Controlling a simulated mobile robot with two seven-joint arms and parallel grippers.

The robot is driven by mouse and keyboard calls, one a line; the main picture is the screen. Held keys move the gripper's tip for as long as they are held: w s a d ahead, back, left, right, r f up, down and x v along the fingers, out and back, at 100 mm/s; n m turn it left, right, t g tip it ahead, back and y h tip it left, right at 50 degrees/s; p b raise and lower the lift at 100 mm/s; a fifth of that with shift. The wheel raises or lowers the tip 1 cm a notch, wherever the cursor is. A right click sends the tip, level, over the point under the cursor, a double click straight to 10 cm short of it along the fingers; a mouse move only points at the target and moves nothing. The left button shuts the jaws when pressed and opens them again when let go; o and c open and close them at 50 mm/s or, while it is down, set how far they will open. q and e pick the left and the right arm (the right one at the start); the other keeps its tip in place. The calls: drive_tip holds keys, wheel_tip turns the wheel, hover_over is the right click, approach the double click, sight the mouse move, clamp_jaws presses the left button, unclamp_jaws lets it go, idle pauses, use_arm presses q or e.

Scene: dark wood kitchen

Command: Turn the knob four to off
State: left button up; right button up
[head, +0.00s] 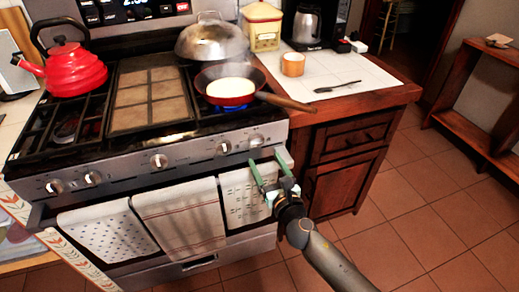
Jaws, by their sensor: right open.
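The stove's front panel (125,170) carries a row of silver knobs. Knob four, counted from the left, is the knob (223,147) right of centre. The rightmost knob (257,140) sits beside it. No knob labels are readable. A blue flame (232,108) burns under the red pan (230,96), which holds something pale. My right gripper (266,159) is open and empty, its green fingers pointing up toward the panel. It is in front of the oven handle's right end, below the rightmost knob and right of knob four. My left gripper is not in view.
A red kettle (72,68) stands on the left burner, and a domed lid (212,38) is behind the pan. The pan's wooden handle (287,102) sticks out right. Towels (180,218) hang from the oven handle. The tiled floor (440,200) at right is clear.

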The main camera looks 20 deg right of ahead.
sight(257, 146)
drive_tip(key=w, duration=0.6)
drive_tip(key=shift+a+b, duration=0.1)
drive_tip(key=shift+b, duration=0.25)
clamp_jaws()
